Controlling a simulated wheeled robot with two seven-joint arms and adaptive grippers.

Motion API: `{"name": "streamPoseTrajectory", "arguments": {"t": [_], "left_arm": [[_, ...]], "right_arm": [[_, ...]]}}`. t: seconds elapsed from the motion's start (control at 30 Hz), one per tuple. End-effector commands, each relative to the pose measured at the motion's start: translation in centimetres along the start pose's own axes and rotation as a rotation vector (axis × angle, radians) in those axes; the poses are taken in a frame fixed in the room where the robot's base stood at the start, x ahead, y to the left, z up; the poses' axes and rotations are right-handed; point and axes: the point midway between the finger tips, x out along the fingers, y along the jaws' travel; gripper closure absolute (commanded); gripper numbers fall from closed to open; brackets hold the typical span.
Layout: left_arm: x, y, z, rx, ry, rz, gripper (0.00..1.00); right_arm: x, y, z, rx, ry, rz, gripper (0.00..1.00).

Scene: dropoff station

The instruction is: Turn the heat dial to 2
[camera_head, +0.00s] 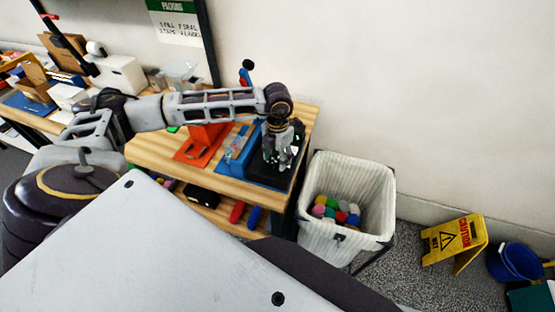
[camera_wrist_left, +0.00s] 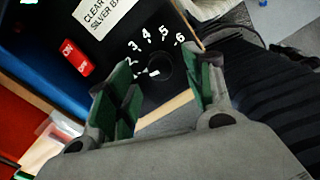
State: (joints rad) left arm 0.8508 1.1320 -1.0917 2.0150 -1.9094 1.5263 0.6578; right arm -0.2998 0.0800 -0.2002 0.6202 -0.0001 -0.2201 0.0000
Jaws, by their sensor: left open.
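The heat dial (camera_wrist_left: 159,70) is a black round knob on a black panel in the left wrist view. White numerals 2 to 6 curve around its upper side. Its white mark sits on the knob's left side, toward the lower numbers; I cannot tell the exact setting. My left gripper (camera_wrist_left: 160,60) is open, its green-padded fingers on either side of the dial in the picture; contact is not clear. In the head view my left gripper (camera_head: 279,150) points down over the black sealer unit (camera_head: 264,173) and hides the dial. My right gripper is not in view.
A red switch (camera_wrist_left: 75,58) and a white label (camera_wrist_left: 100,14) are on the panel. A red-orange stand (camera_head: 196,146) is left of the unit on the wooden table (camera_head: 158,148). A white bin (camera_head: 378,190) with coloured balls stands right of the table.

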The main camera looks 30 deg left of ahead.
Motion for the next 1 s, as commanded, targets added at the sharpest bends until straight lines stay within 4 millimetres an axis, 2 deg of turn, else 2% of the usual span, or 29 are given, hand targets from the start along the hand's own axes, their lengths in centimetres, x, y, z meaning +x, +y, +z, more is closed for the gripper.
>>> {"name": "streamPoseTrajectory", "arguments": {"t": [0.23, 0.6, 0.9, 0.97, 1.0], "left_arm": [[1.9, -0.1, 0.0, 0.001, 0.001, 0.000, 0.48], [2.2, 0.0, 0.0, 0.000, 0.000, 0.000, 0.48], [2.1, 0.0, 0.0, 0.000, 0.000, 0.000, 0.87], [2.1, 0.0, 0.0, 0.000, 0.000, 0.000, 0.94], [2.1, 0.0, 0.0, 0.000, 0.000, 0.000, 0.95]], "right_arm": [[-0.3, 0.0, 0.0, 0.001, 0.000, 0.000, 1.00], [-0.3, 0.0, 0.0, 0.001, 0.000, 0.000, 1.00], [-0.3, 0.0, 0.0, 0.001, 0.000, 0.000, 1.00], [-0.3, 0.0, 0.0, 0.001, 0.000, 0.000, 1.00], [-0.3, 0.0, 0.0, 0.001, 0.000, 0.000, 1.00]]}}
